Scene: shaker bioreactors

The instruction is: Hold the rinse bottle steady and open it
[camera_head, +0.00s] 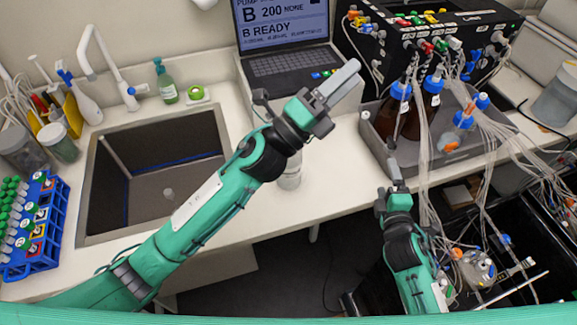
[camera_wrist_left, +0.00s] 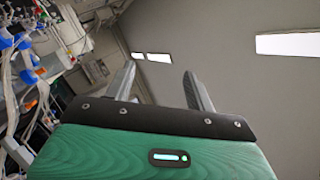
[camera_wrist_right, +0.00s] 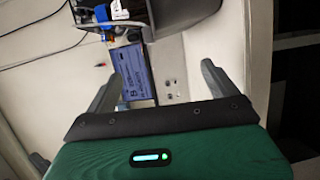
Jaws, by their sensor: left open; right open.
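A clear bottle (camera_head: 290,172) stands on the counter, partly hidden behind my left forearm and wrist; it may be the rinse bottle, but I see no readable label and its top is hidden. My left gripper (camera_head: 340,82) is raised above the counter in front of the laptop, with nothing between its fingers. In the left wrist view its fingers (camera_wrist_left: 158,72) are apart and point at the ceiling. My right gripper (camera_head: 396,172) is at the counter's front edge by the grey tray, away from the clear bottle. In the right wrist view its fingers (camera_wrist_right: 160,75) are apart and empty.
A grey tray (camera_head: 455,158) holds brown bottles (camera_head: 410,110) with blue caps and tubing. A laptop (camera_head: 285,45) and black pump box (camera_head: 430,45) stand behind. The sink (camera_head: 150,165), green soap bottle (camera_head: 165,82) and blue tube rack (camera_head: 35,225) are left. Tubes hang near my right arm.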

